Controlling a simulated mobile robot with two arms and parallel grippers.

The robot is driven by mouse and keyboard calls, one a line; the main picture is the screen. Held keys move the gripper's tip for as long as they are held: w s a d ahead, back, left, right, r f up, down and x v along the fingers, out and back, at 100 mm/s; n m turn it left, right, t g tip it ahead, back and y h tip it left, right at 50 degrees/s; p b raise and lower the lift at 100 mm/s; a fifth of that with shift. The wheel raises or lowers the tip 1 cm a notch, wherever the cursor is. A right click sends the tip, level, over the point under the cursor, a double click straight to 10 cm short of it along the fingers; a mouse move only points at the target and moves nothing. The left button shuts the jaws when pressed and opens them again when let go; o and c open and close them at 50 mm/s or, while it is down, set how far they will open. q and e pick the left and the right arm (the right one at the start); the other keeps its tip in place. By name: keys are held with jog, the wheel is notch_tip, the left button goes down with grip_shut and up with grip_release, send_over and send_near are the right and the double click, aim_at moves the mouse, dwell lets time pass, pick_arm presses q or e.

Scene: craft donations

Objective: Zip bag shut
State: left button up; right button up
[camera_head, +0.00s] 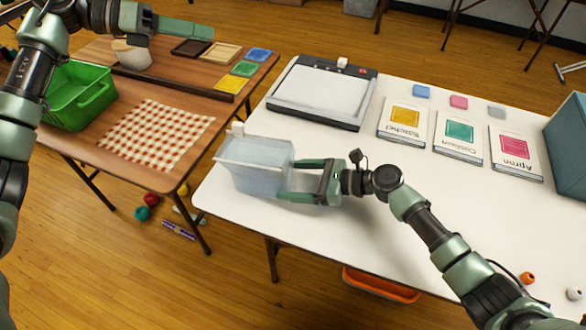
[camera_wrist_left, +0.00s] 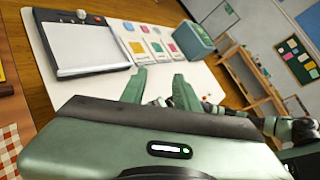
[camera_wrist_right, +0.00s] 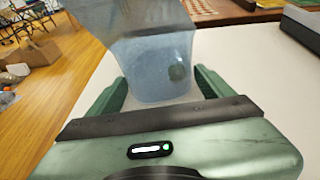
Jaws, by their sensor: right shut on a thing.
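A translucent pale-blue bag (camera_head: 250,165) stands at the left edge of the white table (camera_head: 330,235). A small white piece (camera_head: 237,128) sits at its top left corner, perhaps the zip slider. My right gripper (camera_head: 288,180) is shut on the bag's right side. In the right wrist view the bag (camera_wrist_right: 150,60) lies between the two fingers, with a dark greenish spot on or in it. My left gripper (camera_head: 188,27) is up over the wooden table, far from the bag. In the left wrist view its fingers (camera_wrist_left: 160,82) stand apart with nothing between them.
A grey-white paper trimmer (camera_head: 320,95) stands behind the bag. Labelled cards (camera_head: 403,120) and a teal box (camera_head: 570,145) are farther right. The wooden table (camera_head: 185,75) holds a green basket (camera_head: 80,95) and a checked cloth (camera_head: 155,135). The white table's front middle is clear.

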pick_arm(q)
jog(key=s+d+f+m+g+y, duration=0.2)
jog(key=s+d+f+m+y, duration=0.1)
jog(key=d+f+m+y, duration=0.1)
jog(key=m+y, duration=0.4)
jog(key=y, duration=0.2)
send_near(236, 123)
jog(key=shift+g, duration=0.4)
jog(key=shift+w+x, duration=0.1)
jog(key=shift+x, duration=1.9)
jog(key=shift+w+x, duration=0.15)
jog(key=shift+x, duration=1.9)
jog(key=shift+w+f, duration=0.1)
jog(key=shift+f, duration=0.05)
jog(key=shift+c, duration=0.3)
grip_shut()
